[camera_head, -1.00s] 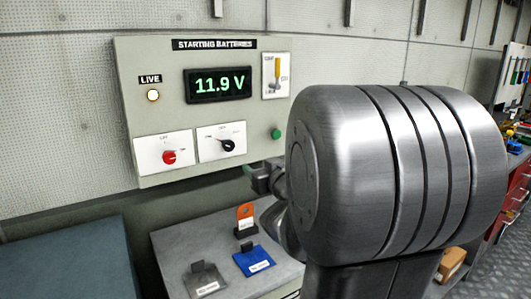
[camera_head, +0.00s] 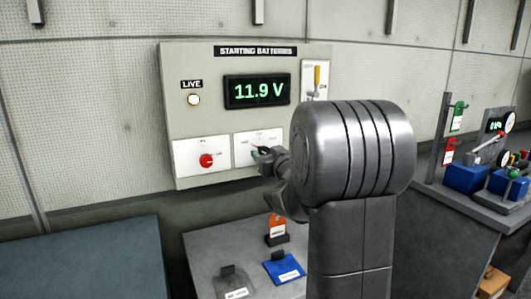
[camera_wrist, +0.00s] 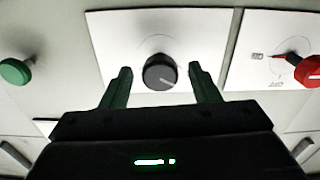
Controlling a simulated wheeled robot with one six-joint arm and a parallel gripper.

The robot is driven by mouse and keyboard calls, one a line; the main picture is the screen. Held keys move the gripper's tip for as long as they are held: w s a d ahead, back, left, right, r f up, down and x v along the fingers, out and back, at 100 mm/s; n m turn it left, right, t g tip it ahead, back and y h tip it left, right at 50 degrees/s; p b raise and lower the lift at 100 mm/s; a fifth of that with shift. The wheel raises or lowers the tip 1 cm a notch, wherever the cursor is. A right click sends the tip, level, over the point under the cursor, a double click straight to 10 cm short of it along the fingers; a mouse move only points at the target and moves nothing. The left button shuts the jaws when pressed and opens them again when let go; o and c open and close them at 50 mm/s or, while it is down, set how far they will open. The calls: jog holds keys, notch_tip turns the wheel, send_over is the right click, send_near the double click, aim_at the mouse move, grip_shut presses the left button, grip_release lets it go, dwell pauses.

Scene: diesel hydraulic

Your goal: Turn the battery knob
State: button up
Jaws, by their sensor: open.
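The starting batteries panel (camera_head: 215,115) stands upright against the wall and reads 11.9 V. It has a red knob (camera_head: 206,161) on a white plate, and a black knob on the plate to its right. In the head view my gripper (camera_head: 266,156) is at the black knob's plate and mostly covers that knob. The wrist view shows the black knob (camera_wrist: 160,72) between the tips of my open gripper (camera_wrist: 160,80), with a gap on each side. The red knob (camera_wrist: 309,69) is at the right there. Which knob is the battery one is unreadable.
A green button (camera_wrist: 16,71) is left of the black knob in the wrist view. A toggle switch (camera_head: 316,77) is at the panel's upper right. Orange (camera_head: 277,226) and blue (camera_head: 285,268) tags rest on the bench below. A lit LIVE lamp (camera_head: 194,99) is at left.

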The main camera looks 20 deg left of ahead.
jog(key=shift+w+a, duration=0.35)
jog(key=shift+a, duration=0.1)
jog(key=c, duration=1)
